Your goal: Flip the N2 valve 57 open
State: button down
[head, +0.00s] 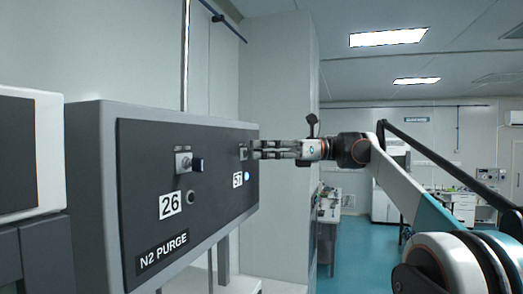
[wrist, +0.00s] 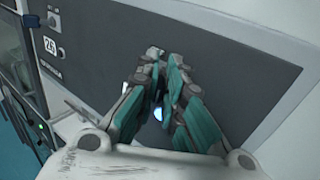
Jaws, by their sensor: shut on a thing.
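The N2 purge panel (head: 150,150) is a grey box with a dark face. The label 57 (head: 238,180) is at its far right end, with a lit blue-white indicator (head: 247,175) beside it. The valve 57 switch (head: 243,152) sits above the label and is mostly hidden by my fingers. My gripper (head: 257,149) reaches in from the right and is shut on the switch. In the wrist view, the fingertips (wrist: 165,58) come close together at the dark panel face, and the light glows between the fingers. Which way the switch points cannot be made out.
The valve 26 switch (head: 187,162) with its label 26 (head: 169,205) is on the same panel, to the left. A white and dark instrument (head: 25,155) stands at the far left. Behind my arm are lab benches and open blue floor (head: 358,262).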

dwell(0.3)
jog(key=c, duration=1.7)
grip_release()
jog(key=w+d, duration=0.1)
jog(key=d, duration=0.6)
jog(key=shift+w+d, duration=0.15)
jog(key=shift+w, duration=0.15)
